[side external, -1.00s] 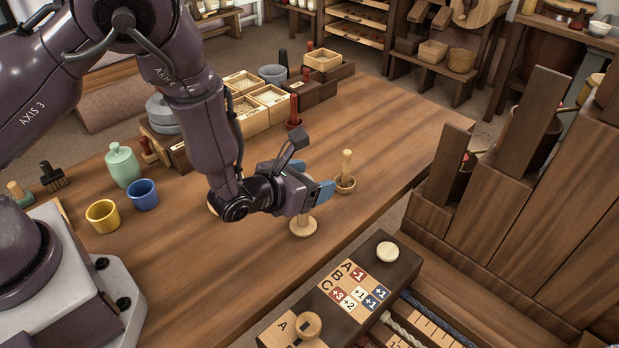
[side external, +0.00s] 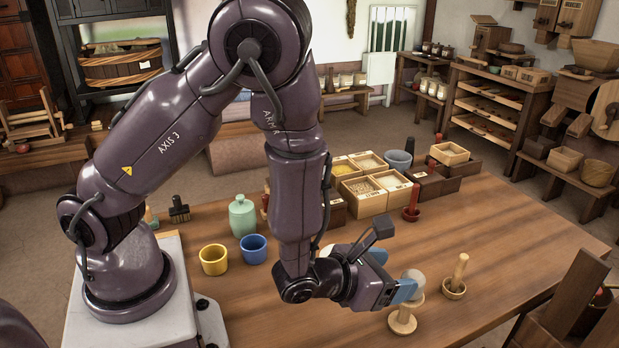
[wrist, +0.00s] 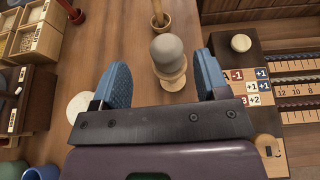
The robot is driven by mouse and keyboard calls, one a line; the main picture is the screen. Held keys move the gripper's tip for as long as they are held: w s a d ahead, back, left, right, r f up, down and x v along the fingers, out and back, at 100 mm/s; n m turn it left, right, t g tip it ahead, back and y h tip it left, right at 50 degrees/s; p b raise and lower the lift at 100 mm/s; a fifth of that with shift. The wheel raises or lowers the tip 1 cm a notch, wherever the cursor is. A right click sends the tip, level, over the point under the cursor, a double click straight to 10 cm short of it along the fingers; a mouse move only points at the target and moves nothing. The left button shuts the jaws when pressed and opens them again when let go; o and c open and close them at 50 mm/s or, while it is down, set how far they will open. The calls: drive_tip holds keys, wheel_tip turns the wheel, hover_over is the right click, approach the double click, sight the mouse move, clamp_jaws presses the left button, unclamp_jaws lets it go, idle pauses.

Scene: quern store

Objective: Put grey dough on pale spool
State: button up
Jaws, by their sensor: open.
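The grey dough (side external: 414,280) is a smooth rounded lump. It appears to rest on top of the pale spool (side external: 402,322), a turned wooden piece with a round base standing upright on the table. In the wrist view the dough (wrist: 166,48) sits over the spool (wrist: 174,80), hiding its upper part. My gripper (wrist: 162,66) is open, with a blue finger on each side of the dough and visible gaps to both. In the side view the near finger (side external: 406,291) covers part of the spool's stem and the dough's lower edge.
A wooden mortar with pestle (side external: 457,276) stands just right of the spool. A pale disc (wrist: 80,107) lies left of my gripper. Yellow (side external: 213,260) and blue cups (side external: 253,249), a green jar (side external: 242,216) and grain boxes (side external: 362,190) stand farther left and behind.

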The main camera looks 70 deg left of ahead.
drive_tip(key=s+a+r+n+g+y, duration=0.25)
drive_tip(key=a+r+n+y, duration=0.25)
drive_tip(key=a+r+n, duration=0.3)
drive_tip(key=s+a+r+n+g+y, duration=0.1)
drive_tip(key=a+r+n+g+y, duration=0.2)
drive_tip(key=a+r+n+y, duration=0.45)
drive_tip(key=s+a+r+n+g+h, duration=0.1)
drive_tip(key=s+a+n+g+h, duration=0.3)
drive_tip(key=s+n, duration=0.6)
drive_tip(key=s+d+r+n+h, duration=0.2)
drive_tip(key=d+n+h, duration=0.2)
drive_tip(key=n, duration=0.1)
drive_tip(key=s+d+r+n+t+h, duration=0.1)
drive_tip(key=d+r+n+h, duration=0.2)
drive_tip(key=d+n+h, duration=0.2)
drive_tip(key=shift+s+d+r, duration=0.2)
drive_tip(key=shift+s+r, duration=0.15)
drive_tip(key=shift+s, duration=0.05)
